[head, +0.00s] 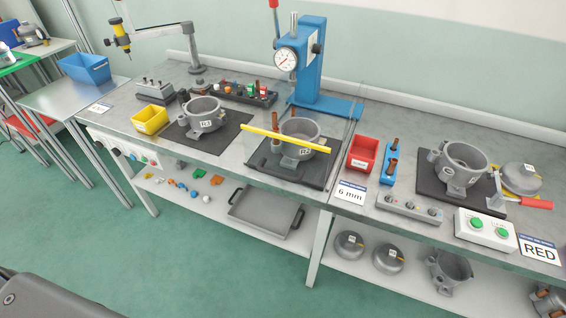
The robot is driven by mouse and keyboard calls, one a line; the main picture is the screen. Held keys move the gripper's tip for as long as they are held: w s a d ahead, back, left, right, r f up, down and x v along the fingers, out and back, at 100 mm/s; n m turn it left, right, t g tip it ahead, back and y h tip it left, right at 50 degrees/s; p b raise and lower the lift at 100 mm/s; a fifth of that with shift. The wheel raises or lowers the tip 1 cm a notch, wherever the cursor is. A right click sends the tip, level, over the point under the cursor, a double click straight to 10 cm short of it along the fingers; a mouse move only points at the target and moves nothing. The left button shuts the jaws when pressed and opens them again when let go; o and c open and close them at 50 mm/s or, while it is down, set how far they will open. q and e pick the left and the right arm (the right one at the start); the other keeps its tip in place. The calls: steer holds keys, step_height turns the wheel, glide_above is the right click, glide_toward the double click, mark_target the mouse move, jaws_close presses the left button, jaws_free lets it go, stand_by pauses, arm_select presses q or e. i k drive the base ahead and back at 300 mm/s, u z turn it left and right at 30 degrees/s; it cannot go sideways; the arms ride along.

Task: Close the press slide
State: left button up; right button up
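The blue press (310,70) with a round dial gauge (286,59) stands at the back middle of the bench. In front of it a dark slide plate (265,168) reaches out toward the bench's front edge. A grey compressor housing labelled R2 (300,128) stands on the plate, with copper-coloured stubs on it. A yellow bar (285,139) crosses in front of the housing, seemingly the edge of a clear guard. The housing sits forward of the press column. Neither gripper is in view.
Housing R3 (203,112) on a dark mat and a yellow bin (150,119) stand left of the slide. A red bin (361,154), a blue holder (389,168) and another housing (459,165) stand to its right. A shelf with a grey tray (263,217) lies below.

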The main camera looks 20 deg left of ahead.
mark_target(315, 172)
steer(key=k, duration=1.15)
steer(key=z, duration=1)
steer(key=i, duration=1.35)
steer(key=u, duration=0.7)
